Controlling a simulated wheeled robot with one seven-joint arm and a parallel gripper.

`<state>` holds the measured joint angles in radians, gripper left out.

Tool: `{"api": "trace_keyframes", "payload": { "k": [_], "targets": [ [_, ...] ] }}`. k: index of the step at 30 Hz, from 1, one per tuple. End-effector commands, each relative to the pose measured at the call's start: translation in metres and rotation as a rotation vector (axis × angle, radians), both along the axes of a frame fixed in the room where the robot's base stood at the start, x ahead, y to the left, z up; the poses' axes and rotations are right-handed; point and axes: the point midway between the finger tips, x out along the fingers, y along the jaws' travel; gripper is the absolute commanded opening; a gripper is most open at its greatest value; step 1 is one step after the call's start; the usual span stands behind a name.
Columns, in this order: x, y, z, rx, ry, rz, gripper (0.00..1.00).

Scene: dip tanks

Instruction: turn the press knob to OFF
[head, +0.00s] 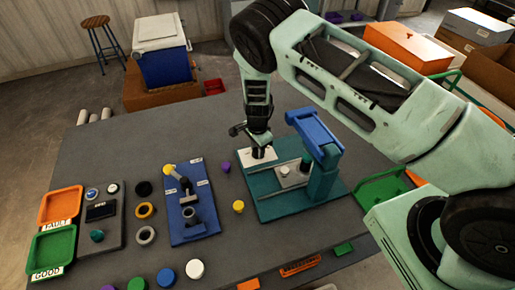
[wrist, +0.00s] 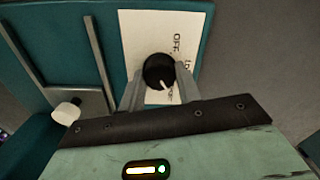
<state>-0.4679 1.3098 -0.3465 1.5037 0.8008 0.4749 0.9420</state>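The press knob (wrist: 158,72) is round and black with a white pointer line. It sits on a white label plate (wrist: 136,29), which also shows at the back left of the teal press (head: 273,206) in the head view. The pointer points to the lower right in the wrist view, away from the printed word OFF above and right of the knob. My gripper (wrist: 159,82) has one finger on each side of the knob, close against it with no clear gap. In the head view the arm hides the knob.
A purple cap (head: 226,167) and a yellow cap (head: 238,207) lie left of the press. A blue fixture (head: 195,225) stands further left. A green tray (head: 382,190) is on the right.

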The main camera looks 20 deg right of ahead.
Motion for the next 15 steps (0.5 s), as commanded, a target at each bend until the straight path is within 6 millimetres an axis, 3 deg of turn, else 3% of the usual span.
{"api": "trace_keyframes", "payload": {
  "k": [15],
  "targets": [
    [0.0007, 0.0003, -0.0025, 0.001, -0.002, 0.100, 0.11]
  ]
}}
